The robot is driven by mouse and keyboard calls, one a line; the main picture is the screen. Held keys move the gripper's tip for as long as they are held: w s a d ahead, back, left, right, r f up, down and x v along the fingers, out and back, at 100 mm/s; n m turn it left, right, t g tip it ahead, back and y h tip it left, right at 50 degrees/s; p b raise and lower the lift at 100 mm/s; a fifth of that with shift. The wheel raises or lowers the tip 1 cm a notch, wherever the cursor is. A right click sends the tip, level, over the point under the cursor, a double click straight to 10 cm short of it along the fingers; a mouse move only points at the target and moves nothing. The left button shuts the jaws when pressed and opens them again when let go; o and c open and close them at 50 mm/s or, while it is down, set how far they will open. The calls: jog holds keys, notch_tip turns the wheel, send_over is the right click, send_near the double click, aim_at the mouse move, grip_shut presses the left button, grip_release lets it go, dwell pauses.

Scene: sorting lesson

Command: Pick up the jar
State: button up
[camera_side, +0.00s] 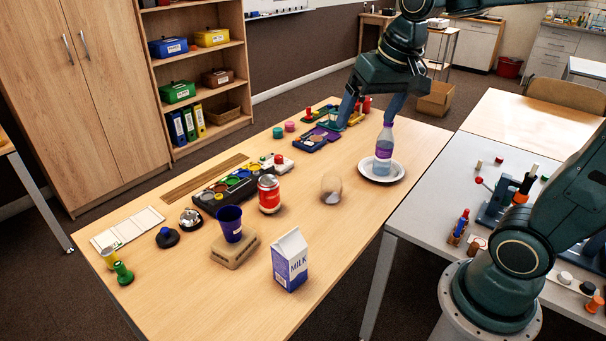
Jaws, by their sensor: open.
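A small clear, rounded glass vessel (331,190) stands on the wooden table (330,250) near its middle; it may be the jar, but its shape is faint. My gripper (367,122) is at the far end of the table, behind and above this vessel. Its two blue-grey fingers are spread apart with nothing visible between them.
A dark tray (311,144) lies left of my gripper. The table's right front is clear.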

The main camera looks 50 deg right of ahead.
jog(key=w+d+f+m+g, duration=0.1)
jog(key=w+d+f+m, duration=0.25)
jog(key=w, duration=0.35)
jog(key=m+g, duration=0.3)
jog(key=m, duration=0.5)
send_over(332, 182)
jog(key=w+d, duration=0.2)
notch_tip(332, 182, down, 18)
jog(key=shift+s+d+f+y, duration=0.1)
jog(key=shift+d+f+y, duration=0.2)
jog(key=shift+f, duration=0.2)
notch_tip(332, 182, down, 9)
jog(key=shift+r, duration=0.2)
jog(key=shift+a+f, duration=0.1)
jog(key=shift+f, duration=2.5)
